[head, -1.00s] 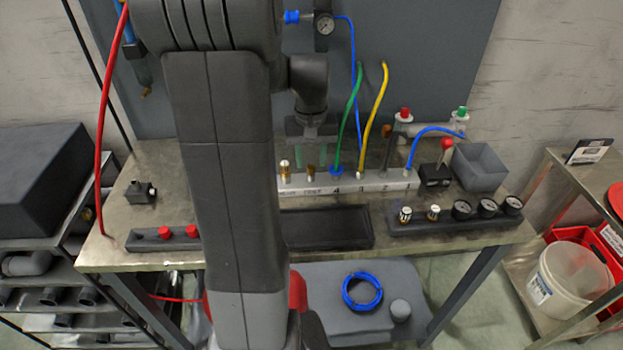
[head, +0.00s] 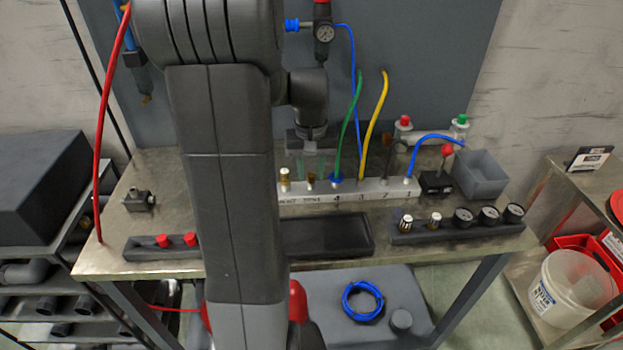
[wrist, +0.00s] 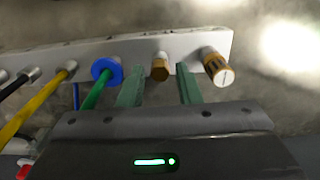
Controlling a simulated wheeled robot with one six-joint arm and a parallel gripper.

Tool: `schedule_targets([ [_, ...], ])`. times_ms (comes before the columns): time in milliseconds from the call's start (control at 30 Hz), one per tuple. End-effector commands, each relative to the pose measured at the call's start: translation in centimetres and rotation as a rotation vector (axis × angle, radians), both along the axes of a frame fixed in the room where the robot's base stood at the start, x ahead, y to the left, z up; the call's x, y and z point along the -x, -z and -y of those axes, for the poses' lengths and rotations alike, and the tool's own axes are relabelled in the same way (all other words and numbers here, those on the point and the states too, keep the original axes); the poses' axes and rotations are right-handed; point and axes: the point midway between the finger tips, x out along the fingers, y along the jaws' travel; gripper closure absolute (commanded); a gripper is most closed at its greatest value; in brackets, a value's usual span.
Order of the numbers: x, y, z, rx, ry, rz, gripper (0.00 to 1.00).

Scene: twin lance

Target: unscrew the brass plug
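The brass plug (wrist: 160,68) sits in a port of the pale manifold block (wrist: 125,52), beside the port with the blue collar and green hose. It also shows in the head view (head: 311,181), small, just below my gripper (head: 311,161). In the wrist view my gripper (wrist: 158,85) is open and empty. Its two green fingers stand on either side of the plug, with a visible gap to each. I cannot tell whether the fingertips reach down to the plug's depth. A brass fitting with a white end (wrist: 216,68) stands in the port to the right of the plug.
A green hose (head: 345,130) and a yellow hose (head: 374,125) rise from the block close to my gripper. A blue hose (head: 432,132) arches at its right end. A black tray (head: 325,235) lies in front, and a grey bin (head: 480,178) stands at right.

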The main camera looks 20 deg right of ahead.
Motion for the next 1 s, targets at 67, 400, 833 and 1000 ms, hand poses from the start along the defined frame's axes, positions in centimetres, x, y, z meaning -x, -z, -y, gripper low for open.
schedule_targets([
  [67, 0.00, 0.00, 0.00, 0.000, 0.000, 0.000, 0.69],
  [400, 0.04, -0.12, -0.01, 0.000, 0.275, -0.001, 0.69],
  [833, 0.03, -0.09, -0.01, 0.000, 0.766, -0.001, 0.69],
  [1000, 0.02, -0.08, 0.00, 0.000, 0.959, -0.001, 0.69],
])
